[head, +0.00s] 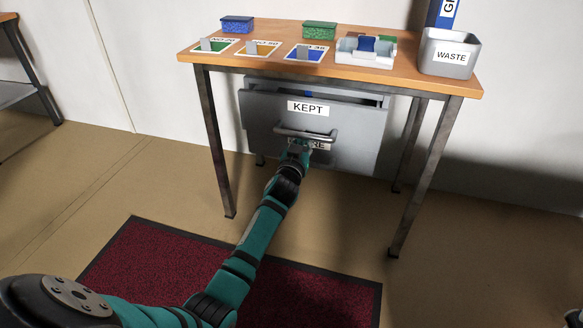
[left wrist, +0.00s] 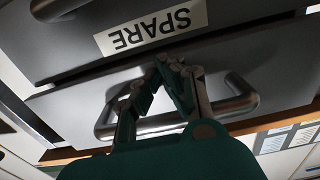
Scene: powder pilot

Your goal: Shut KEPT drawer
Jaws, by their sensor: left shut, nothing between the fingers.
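The KEPT drawer (head: 262,113) is the grey upper drawer under the wooden table. It stands partly open, with a dark gap above its labelled front. Its bar handle (head: 325,136) is below the KEPT label, and a bar handle also shows in the left wrist view (left wrist: 240,104). My left gripper (head: 298,146) is shut and empty in front of the drawer, just below the handle.
The SPARE drawer front shows in the left wrist view with its label (left wrist: 152,27) upside down. On the table (head: 400,80) are cards, two small boxes, a white tray (head: 350,57) and a WASTE bin (head: 448,54). A dark red mat (head: 130,255) lies on the floor.

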